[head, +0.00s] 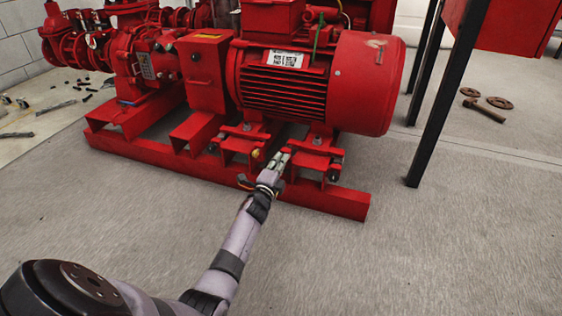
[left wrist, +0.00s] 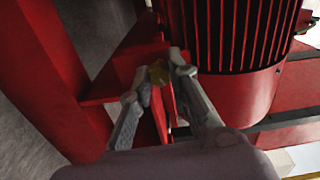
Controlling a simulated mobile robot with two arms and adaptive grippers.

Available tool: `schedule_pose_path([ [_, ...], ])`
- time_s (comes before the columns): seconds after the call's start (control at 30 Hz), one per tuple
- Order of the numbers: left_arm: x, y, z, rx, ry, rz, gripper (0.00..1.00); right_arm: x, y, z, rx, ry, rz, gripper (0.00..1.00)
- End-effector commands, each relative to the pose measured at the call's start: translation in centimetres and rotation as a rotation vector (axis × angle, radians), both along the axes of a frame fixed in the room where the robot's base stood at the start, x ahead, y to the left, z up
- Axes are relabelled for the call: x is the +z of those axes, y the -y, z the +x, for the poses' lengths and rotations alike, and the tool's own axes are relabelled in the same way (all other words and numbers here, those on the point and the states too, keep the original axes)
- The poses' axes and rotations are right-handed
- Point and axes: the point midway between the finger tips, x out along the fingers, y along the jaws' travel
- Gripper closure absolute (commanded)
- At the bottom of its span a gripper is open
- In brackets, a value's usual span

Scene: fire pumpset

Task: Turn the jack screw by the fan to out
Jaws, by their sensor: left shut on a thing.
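The red motor (head: 285,75) stands on a red base frame, with its smooth round fan cover (head: 365,85) at the right end. My left gripper (head: 281,158) reaches low to the motor's front foot, near the fan end. In the left wrist view, my left gripper (left wrist: 154,78) is shut on the brass-coloured jack screw (left wrist: 158,72), beside a red bracket plate. In the head view the fingers hide this screw. Another brass-coloured screw head (head: 256,153) shows further left, clear of my fingers. My right gripper is not in view.
The red base rail (head: 335,202) runs along the front, just below my left wrist. A black post (head: 425,105) stands to the right of the fan cover. The floor in front is clear.

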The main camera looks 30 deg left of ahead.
Motion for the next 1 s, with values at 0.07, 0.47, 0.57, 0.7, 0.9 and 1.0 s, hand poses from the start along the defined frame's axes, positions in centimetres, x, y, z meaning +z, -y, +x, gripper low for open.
schedule_pose_path([
  [0.07, 0.2, -0.1, 0.0, 0.003, 0.016, -0.074, 1.00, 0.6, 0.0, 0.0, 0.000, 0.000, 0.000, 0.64],
  [0.47, 0.3, -0.2, 0.0, 0.004, 0.105, -0.444, 1.00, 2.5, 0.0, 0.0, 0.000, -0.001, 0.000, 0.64],
  [0.57, 0.3, -0.2, 0.0, 0.004, 0.127, -0.535, 1.00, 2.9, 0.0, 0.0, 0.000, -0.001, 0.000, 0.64],
  [0.7, 0.3, -0.2, 0.0, 0.004, 0.158, -0.664, 1.00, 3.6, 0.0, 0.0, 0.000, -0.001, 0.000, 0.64],
  [0.9, 0.3, -0.2, 0.0, 0.004, 0.197, -0.829, 1.00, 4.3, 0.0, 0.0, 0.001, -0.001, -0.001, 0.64],
  [1.0, 0.2, -0.3, 0.0, 0.003, 0.214, -0.898, 1.00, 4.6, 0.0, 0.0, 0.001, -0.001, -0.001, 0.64],
])
